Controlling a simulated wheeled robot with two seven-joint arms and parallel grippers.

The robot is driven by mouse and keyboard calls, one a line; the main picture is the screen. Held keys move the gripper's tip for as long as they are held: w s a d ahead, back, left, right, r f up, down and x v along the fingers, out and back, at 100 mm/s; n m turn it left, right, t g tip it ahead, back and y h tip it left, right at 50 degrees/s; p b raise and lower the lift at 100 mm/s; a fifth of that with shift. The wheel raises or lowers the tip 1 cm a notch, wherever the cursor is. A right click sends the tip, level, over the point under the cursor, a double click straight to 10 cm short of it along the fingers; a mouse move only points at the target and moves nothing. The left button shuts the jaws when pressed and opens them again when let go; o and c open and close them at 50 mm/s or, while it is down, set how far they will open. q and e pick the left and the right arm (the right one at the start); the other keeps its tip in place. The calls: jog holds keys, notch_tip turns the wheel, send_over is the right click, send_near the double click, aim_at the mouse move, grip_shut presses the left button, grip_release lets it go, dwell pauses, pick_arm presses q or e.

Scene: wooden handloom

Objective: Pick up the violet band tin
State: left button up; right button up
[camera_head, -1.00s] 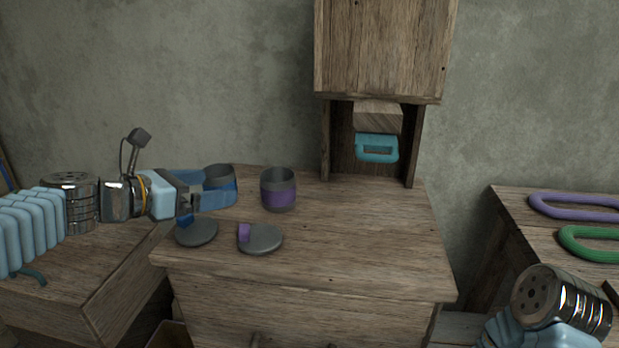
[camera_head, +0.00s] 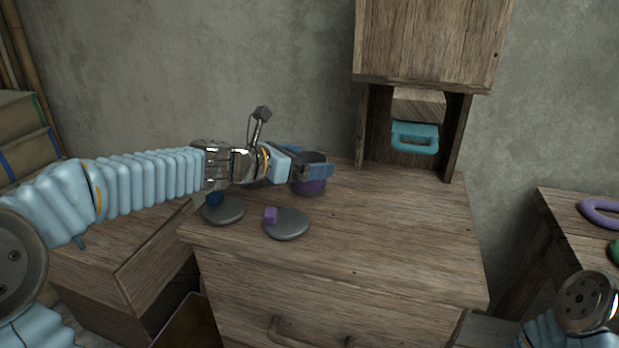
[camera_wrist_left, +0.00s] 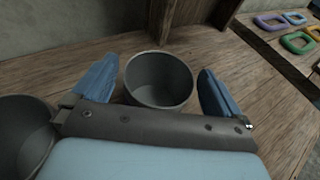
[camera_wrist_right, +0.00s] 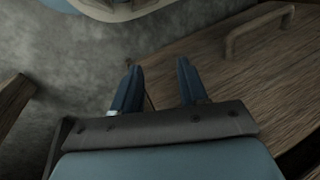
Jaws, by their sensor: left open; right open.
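The violet band tin (camera_head: 311,187) is an open grey cup with a violet band, upright on the wooden cabinet top. My left gripper (camera_head: 313,171) is at it with the fingers spread, partly covering it in the head view. In the left wrist view, the tin (camera_wrist_left: 158,80) stands between the two open blue fingers, with visible gaps at both sides. The tin's band is hidden there. My right gripper (camera_wrist_right: 158,88) is open and empty, low in front of wooden furniture; its fingers are out of the head view.
A second grey tin (camera_wrist_left: 22,135) stands close to the left of my left gripper. Two round lids lie in front, one with a blue knob (camera_head: 224,210), one with a violet knob (camera_head: 287,225). A wooden hutch with a teal handle (camera_head: 415,138) rises behind. The cabinet top's right side is clear.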

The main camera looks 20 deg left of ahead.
pick_arm(q)
jog(key=shift+w+d+f, duration=0.2)
jog(key=shift+w+d, duration=0.1)
jog(key=shift+w, duration=0.15)
jog(key=c, duration=1.1)
